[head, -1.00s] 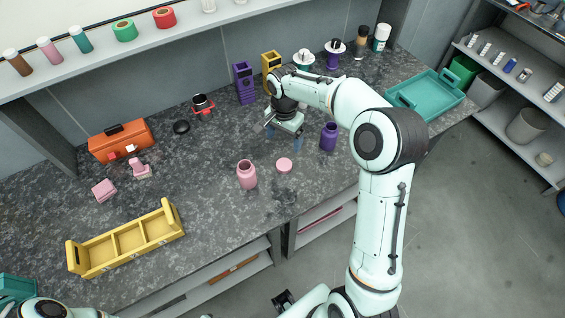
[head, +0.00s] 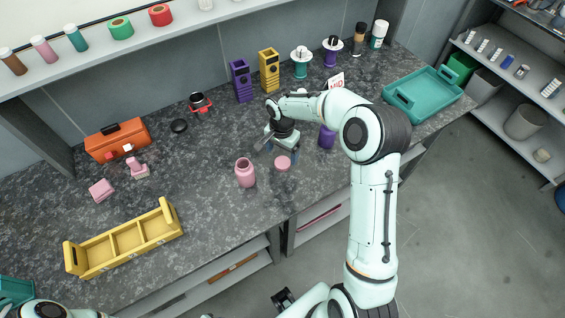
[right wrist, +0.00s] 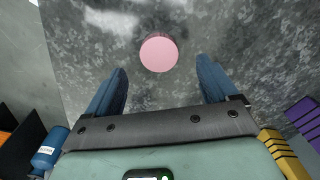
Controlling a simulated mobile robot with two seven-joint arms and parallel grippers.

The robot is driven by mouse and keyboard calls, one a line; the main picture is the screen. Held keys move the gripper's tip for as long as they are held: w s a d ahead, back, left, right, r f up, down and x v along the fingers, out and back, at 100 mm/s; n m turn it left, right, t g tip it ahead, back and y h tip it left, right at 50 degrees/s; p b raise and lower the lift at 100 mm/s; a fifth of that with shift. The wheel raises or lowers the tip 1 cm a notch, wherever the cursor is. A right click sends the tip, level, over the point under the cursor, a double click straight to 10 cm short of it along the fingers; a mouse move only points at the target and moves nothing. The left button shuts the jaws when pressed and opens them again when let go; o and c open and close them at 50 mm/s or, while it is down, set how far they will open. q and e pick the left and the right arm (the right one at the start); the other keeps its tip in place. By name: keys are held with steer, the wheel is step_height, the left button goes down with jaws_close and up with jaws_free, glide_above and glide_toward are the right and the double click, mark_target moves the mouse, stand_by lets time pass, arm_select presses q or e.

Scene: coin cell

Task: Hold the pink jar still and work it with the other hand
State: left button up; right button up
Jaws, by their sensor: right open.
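The pink jar (head: 245,175) stands upright and open-topped on the grey stone counter, near its front edge. A flat round pink lid (head: 283,164) lies on the counter just right of the jar, apart from it. My right gripper (head: 281,154) is open and empty, just behind and above the lid in the head view. In the right wrist view the lid (right wrist: 159,54) shows beyond the two blue fingers, centred between them and not gripped. The jar is not seen in that view. My left gripper is out of view; only part of my left arm shows at the bottom left.
A purple jar (head: 327,137) stands close right of my right gripper, partly hidden by my arm. A yellow divided tray (head: 125,240) is at the front left, and a teal tray (head: 425,96) at the right. Purple and yellow holders (head: 241,82) stand behind.

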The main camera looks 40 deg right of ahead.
mark_target(283, 162)
steer(key=f, duration=0.5)
steer(key=shift+d, duration=0.2)
steer(key=c, duration=1.1)
